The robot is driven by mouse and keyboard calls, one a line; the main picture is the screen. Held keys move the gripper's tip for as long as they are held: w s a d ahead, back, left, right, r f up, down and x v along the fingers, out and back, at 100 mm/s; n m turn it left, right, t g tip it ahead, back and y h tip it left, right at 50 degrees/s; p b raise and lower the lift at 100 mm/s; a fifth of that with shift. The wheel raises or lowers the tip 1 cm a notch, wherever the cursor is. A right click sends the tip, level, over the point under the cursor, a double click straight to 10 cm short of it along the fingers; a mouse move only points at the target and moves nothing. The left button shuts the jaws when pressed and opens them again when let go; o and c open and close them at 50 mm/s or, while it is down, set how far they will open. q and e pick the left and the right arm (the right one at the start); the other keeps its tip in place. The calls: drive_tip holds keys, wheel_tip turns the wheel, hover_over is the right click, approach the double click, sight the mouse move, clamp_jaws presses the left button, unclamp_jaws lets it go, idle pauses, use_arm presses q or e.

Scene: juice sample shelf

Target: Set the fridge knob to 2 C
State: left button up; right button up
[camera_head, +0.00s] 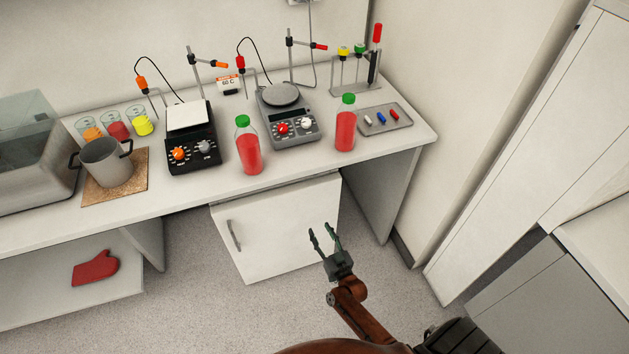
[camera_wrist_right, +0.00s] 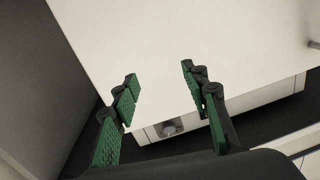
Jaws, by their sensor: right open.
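The white fridge (camera_head: 280,240) stands under the bench, its door shut, with a bar handle (camera_head: 233,236) on the left side. In the right wrist view the fridge door (camera_wrist_right: 220,35) fills much of the picture. A small grey round knob (camera_wrist_right: 169,129) sits in a panel past the door's lower edge there, between my fingers. Its pointer and scale are too small to read. My right gripper (camera_head: 319,231) is open and empty in front of the door's right part; its fingers also show in the right wrist view (camera_wrist_right: 160,78). My left gripper is out of view.
The bench (camera_head: 190,196) above holds two hotplates (camera_head: 192,138) (camera_head: 288,116), two red bottles (camera_head: 248,150) (camera_head: 345,128), a pot (camera_head: 107,162) and a tray (camera_head: 385,119). A bench side panel (camera_head: 380,190) stands right of the fridge. The floor before the fridge is clear.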

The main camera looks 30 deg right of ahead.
sight(318, 185)
drive_tip(key=w+d+r+m+t+h+b, duration=0.1)
drive_tip(key=w+d+r+m+t+h, duration=0.1)
drive_tip(key=r, duration=0.6)
drive_tip(key=w+d+r+m+t+h+b, duration=0.1)
drive_tip(key=w+r+m+t+h, duration=0.1)
drive_tip(key=r, duration=0.6)
drive_tip(key=x, duration=0.7)
drive_tip(key=shift+w+d, duration=0.3)
drive_tip(key=shift+w, duration=0.05)
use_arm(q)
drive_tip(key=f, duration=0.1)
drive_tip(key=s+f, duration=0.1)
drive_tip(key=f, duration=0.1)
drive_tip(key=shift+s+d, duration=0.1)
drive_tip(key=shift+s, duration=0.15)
use_arm(e)
drive_tip(key=shift+c, duration=0.3)
clamp_jaws()
